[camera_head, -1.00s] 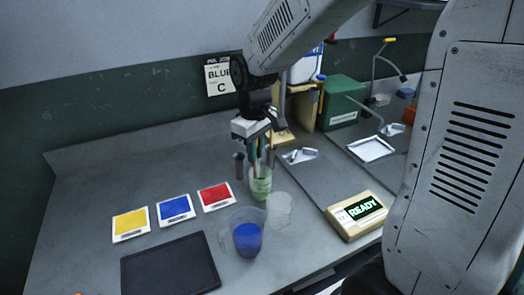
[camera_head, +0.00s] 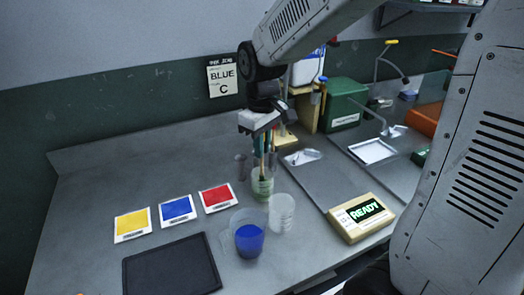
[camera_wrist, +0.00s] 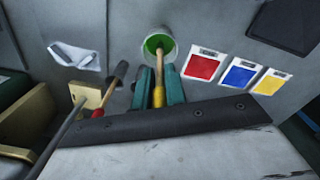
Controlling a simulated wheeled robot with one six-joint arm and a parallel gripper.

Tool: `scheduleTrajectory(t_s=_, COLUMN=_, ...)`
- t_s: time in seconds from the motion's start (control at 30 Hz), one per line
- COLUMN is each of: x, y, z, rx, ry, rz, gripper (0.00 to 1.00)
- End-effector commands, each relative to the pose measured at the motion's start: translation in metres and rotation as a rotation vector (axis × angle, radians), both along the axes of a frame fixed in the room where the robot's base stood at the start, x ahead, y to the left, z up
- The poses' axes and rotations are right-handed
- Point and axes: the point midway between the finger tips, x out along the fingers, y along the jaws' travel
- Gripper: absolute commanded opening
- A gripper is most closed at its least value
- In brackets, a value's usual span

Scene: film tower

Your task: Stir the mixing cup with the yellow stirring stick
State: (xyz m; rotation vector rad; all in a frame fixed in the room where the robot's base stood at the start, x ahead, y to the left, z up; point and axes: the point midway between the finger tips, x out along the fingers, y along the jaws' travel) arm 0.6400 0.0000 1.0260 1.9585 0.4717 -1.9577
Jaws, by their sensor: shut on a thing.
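My gripper (camera_head: 266,147) is above a pale green cup (camera_head: 262,188) on the grey counter. In the wrist view its teal fingers (camera_wrist: 159,92) are shut on the yellow handle of the stirring stick (camera_wrist: 158,97). The stick's tan shaft points down into the green-bottomed cup (camera_wrist: 168,37); whether its tip is still inside I cannot tell. A clear mixing cup (camera_head: 249,242) with blue content stands in front of that cup, apart from my gripper.
An empty clear cup (camera_head: 281,213) stands beside the mixing cup. Yellow (camera_head: 132,224), blue (camera_head: 177,209) and red (camera_head: 216,197) cards lie left, behind a black mat (camera_head: 171,266). A READY device (camera_head: 360,217) is at right. A red-handled tool (camera_wrist: 98,112) shows near my fingers.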

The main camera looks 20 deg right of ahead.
Motion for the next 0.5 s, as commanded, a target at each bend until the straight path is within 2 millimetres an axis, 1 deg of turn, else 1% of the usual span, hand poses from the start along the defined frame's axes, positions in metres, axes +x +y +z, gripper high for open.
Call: scheduleTrajectory(t_s=0.5, x=0.0, y=0.0, z=0.042, rx=0.0, ry=-0.001, rz=0.0, gripper=0.0)
